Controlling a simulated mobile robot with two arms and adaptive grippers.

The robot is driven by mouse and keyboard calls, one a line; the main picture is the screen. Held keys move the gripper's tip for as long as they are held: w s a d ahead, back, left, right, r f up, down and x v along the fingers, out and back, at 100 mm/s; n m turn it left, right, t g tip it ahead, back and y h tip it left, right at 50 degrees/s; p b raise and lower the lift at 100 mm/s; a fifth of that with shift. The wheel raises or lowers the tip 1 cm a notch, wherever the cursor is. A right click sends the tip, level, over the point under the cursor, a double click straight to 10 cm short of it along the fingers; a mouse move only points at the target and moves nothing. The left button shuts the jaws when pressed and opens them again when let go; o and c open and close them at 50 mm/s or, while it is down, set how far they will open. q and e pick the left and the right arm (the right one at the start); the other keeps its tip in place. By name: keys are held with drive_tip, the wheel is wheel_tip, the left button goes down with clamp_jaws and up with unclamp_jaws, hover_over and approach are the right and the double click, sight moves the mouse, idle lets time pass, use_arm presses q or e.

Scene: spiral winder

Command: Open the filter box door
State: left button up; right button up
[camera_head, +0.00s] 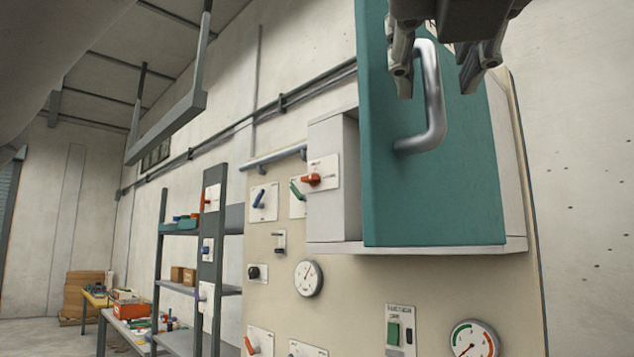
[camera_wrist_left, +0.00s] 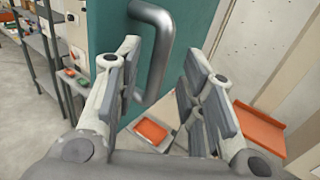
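The filter box door (camera_head: 430,190) is a teal panel on a pale wall-mounted box (camera_head: 335,190). Its left edge seems to stand out from the box, but I cannot tell how far. A bent metal handle (camera_head: 433,100) is on the door face. My left gripper (camera_head: 437,75) hangs from the top of the head view, with a finger on either side of the handle's upper part. In the left wrist view the fingers (camera_wrist_left: 158,60) are apart, and the handle (camera_wrist_left: 163,50) shows between them. I see no clear grip on it. My right gripper is not in view.
Below the box is a beige panel (camera_head: 275,290) with switches and gauges, including a round gauge (camera_head: 308,278). Dark shelves (camera_head: 182,232) stand further left. Bare wall (camera_head: 580,150) lies right.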

use_arm(q)
drive_tip(key=v, duration=0.8)
idle(0.4)
